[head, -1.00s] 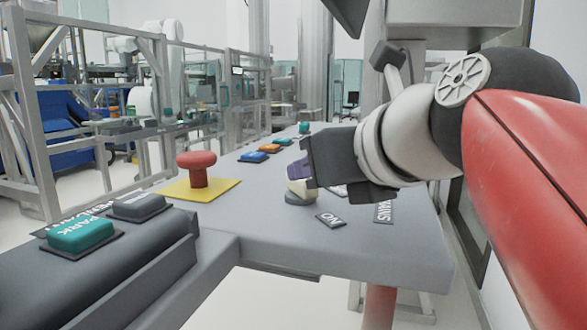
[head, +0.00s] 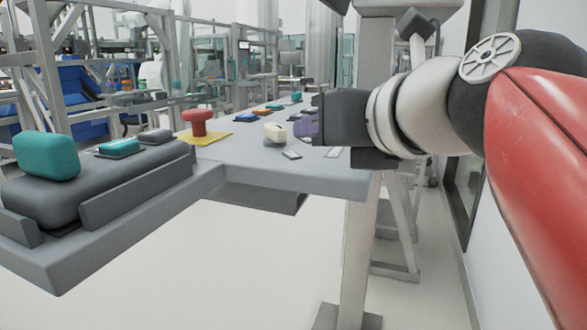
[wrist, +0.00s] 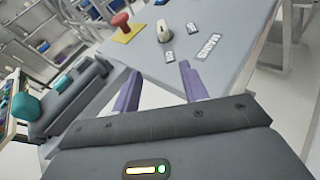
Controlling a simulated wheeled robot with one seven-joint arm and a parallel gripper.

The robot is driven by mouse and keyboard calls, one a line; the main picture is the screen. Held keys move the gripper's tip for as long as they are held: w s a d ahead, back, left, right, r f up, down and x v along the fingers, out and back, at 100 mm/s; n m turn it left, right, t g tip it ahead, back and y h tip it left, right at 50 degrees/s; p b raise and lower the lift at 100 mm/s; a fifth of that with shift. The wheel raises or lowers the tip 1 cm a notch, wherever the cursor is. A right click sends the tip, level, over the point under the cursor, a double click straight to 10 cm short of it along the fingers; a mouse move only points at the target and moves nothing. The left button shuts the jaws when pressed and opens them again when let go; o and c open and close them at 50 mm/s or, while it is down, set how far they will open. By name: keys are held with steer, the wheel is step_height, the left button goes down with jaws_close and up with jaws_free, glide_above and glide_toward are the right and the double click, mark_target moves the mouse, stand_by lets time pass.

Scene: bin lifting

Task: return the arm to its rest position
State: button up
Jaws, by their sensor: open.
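My gripper (wrist: 157,90) is open in the wrist view, its two purple fingers apart with nothing between them. In the head view my gripper (head: 308,127) is at the right, level with the far part of the grey console, mostly hidden behind the dark wrist housing. My red and white arm stretches in from the right edge. A cream and grey knob (head: 275,133) stands on the console just left of the gripper, apart from it. It also shows beyond the fingers in the wrist view (wrist: 163,31).
The grey console (head: 310,178) carries a red mushroom button (head: 198,122) on a yellow plate, a teal button (head: 119,147) and several small coloured buttons. A large teal block (head: 46,156) is at the near left. A column (head: 362,240) stands right. Floor below the console is clear.

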steer(key=w+d+m+t+h, duration=0.3)
steer(key=d+m+t+h, duration=0.35)
steer(key=m, duration=1.25)
steer(key=d+f+m+g+h, duration=0.3)
steer(key=d+f+m+h, duration=0.1)
steer(key=d+f+m, duration=0.5)
steer(key=s+a+f+m+g+y, duration=0.2)
steer(key=s+f+m+g, duration=0.3)
steer(key=f, duration=0.7)
steer(key=s+a+f+m+g+y, duration=0.2)
steer(key=s+f+m+g, duration=0.4)
steer(key=f, duration=0.7)
steer(key=shift+s+a+f+m, duration=0.2)
steer(key=shift+s+m, duration=0.2)
steer(key=shift+s, duration=0.25)
